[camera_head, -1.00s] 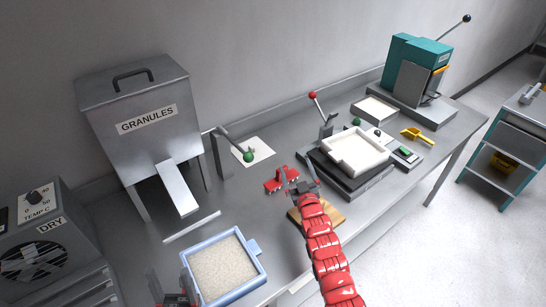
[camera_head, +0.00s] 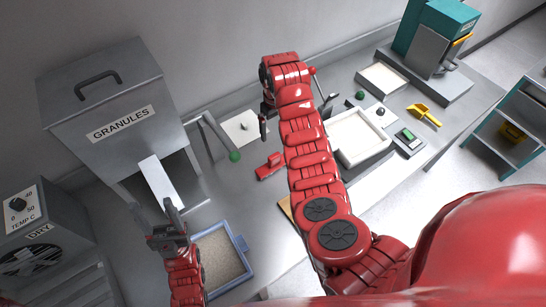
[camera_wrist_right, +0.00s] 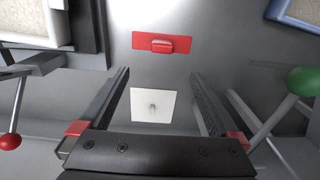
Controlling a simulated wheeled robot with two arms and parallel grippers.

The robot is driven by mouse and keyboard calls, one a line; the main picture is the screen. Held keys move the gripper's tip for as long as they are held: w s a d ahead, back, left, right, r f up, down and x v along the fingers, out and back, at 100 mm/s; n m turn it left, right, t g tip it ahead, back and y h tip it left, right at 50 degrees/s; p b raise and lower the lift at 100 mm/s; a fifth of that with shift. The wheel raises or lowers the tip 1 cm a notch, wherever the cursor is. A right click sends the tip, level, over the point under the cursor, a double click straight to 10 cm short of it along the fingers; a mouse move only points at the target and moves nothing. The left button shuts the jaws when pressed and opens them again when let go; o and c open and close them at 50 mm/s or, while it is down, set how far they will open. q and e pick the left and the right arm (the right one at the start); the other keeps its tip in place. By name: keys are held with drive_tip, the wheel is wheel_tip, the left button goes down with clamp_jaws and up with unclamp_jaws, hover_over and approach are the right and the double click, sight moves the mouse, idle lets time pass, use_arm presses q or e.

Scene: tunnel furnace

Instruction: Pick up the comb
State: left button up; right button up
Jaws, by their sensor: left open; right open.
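A flat red piece with a raised block grip (camera_head: 269,166), likely the comb, lies on the grey bench left of my right forearm. In the right wrist view it is a red rectangle (camera_wrist_right: 179,43) just beyond the fingertips; no teeth can be made out. My right gripper (camera_head: 265,117) is open and empty, above the back of the bench, beyond the red piece. In the wrist view its fingers (camera_wrist_right: 160,78) are spread and apart from the red piece. My left gripper (camera_head: 157,215) is open and empty, above the blue-rimmed tray's left side.
A blue-rimmed granule tray (camera_head: 242,243) stands at front left, below the granules hopper (camera_head: 110,105). A green-knobbed lever (camera_head: 234,156) and a white square with a small peg (camera_head: 241,127) are near the red piece. A white tray (camera_head: 358,137) stands to the right.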

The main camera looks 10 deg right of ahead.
sight(274, 155)
wheel_tip(274, 155, down, 6)
drive_tip(key=b, duration=0.2)
drive_tip(key=shift+s+r+b, duration=0.15)
drive_tip(key=shift+r+b, duration=0.1)
drive_tip(key=shift+b, duration=0.15)
wheel_tip(274, 155, down, 7)
drive_tip(key=shift+a+f+b, duration=0.15)
drive_tip(key=shift+b, duration=0.25)
wheel_tip(274, 155, down, 4)
drive_tip(key=shift+f+b, duration=0.2)
drive_tip(key=shift+b, duration=0.75)
drive_tip(key=shift+r, duration=0.1)
clamp_jaws()
